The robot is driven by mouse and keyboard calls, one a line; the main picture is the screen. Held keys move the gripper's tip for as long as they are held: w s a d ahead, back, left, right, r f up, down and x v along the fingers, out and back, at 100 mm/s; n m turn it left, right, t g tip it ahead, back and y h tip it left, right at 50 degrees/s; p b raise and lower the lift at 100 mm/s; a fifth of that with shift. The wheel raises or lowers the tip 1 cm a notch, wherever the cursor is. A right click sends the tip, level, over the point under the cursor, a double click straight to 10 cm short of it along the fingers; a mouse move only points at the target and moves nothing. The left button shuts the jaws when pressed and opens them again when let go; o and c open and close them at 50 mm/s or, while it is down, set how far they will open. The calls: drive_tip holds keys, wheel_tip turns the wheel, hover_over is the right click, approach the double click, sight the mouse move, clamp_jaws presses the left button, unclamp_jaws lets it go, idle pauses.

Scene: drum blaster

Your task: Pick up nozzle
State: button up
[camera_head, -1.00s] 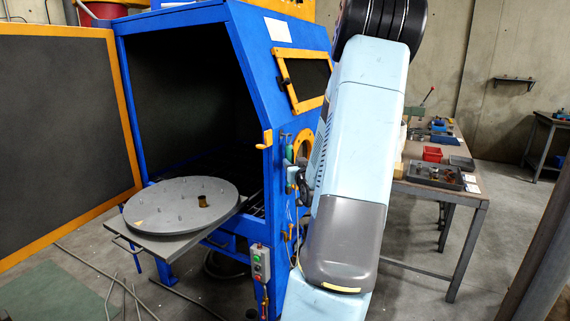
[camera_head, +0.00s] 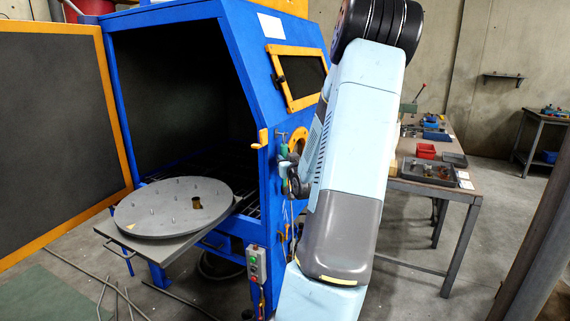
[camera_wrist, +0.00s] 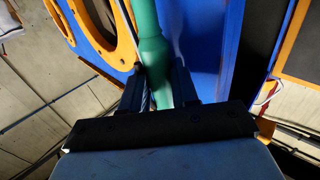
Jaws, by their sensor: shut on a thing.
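The nozzle, a green tapered piece, shows in the wrist view (camera_wrist: 149,45) running up from between my fingers. My gripper (camera_wrist: 158,82) is shut on it, with one dark finger on each side. In the head view the green nozzle (camera_head: 283,150) shows beside the blue cabinet's side wall, left of my arm. I cannot tell whether the nozzle touches the cabinet.
The blue blasting cabinet (camera_head: 246,75) stands open, its door (camera_head: 55,130) swung left. A round turntable (camera_head: 170,215) with pegs and a brass piece (camera_head: 196,202) sits out front. A workbench (camera_head: 405,158) with trays stands at right. Rods lie on the floor.

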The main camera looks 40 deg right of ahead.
drive_tip(key=shift+r, duration=0.15)
clamp_jaws()
drive_tip(key=shift+r, duration=0.6)
drive_tip(key=s+d, duration=0.3)
drive_tip(key=s, duration=0.5)
drive_tip(key=s+d, duration=0.4)
drive_tip(key=s, duration=0.4)
drive_tip(key=shift+s, duration=0.35)
